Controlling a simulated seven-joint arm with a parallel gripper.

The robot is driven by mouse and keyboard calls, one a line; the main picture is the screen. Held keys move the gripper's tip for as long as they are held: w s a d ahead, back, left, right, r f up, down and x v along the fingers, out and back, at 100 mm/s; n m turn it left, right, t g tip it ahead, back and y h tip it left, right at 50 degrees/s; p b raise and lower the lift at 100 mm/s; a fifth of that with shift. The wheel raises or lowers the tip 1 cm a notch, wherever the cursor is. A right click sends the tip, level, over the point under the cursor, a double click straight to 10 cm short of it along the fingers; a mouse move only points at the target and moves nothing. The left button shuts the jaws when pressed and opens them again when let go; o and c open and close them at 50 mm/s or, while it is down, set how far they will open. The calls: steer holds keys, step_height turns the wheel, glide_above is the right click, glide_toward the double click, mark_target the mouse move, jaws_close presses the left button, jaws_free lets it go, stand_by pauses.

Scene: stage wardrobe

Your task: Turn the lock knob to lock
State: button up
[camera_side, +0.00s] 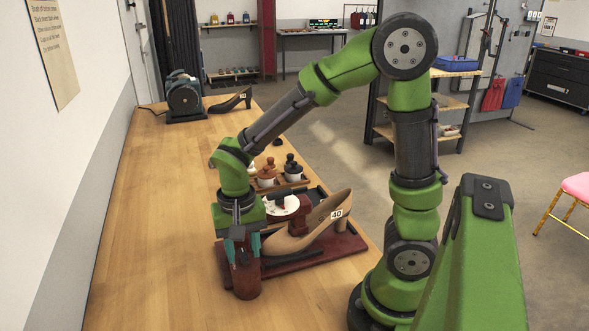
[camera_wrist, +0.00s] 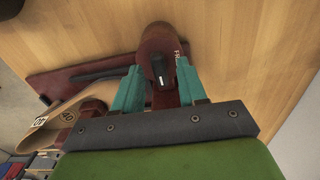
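The lock knob (camera_wrist: 160,74) is a small black bar with a white mark on the end of a dark red round post (camera_wrist: 156,48). In the side view the post (camera_side: 246,283) stands at the near end of the dark red shoe stand (camera_side: 335,251). Partly hidden pale lettering (camera_wrist: 177,54) shows beside the post. My gripper (camera_wrist: 159,70) is open, its teal fingers on either side of the post end and knob. In the side view my gripper (camera_side: 244,256) points down over the post. Whether the fingers touch the knob, I cannot tell.
A tan high-heeled shoe (camera_side: 310,225) tagged 40 lies on the stand, right of my gripper. A white dish (camera_side: 281,206) and several small lidded pots (camera_side: 266,174) stand behind it. A grinder-like machine (camera_side: 184,98) is farther back. The wooden table (camera_side: 160,230) is clear at left.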

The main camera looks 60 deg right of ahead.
mark_target(241, 253)
steer(key=shift+r, duration=0.1)
step_height(241, 253, up, 17)
stand_by(0.5)
steer(key=s+d+f+n+t+y, duration=0.1)
steer(key=s+f+n+t+y, duration=0.1)
steer(key=s+n+t, duration=0.3)
steer(key=shift+s+f+t, duration=0.3)
steer(key=shift+s+t, duration=0.5)
steer(key=shift+t, duration=0.3)
steer(key=shift+o, duration=0.2)
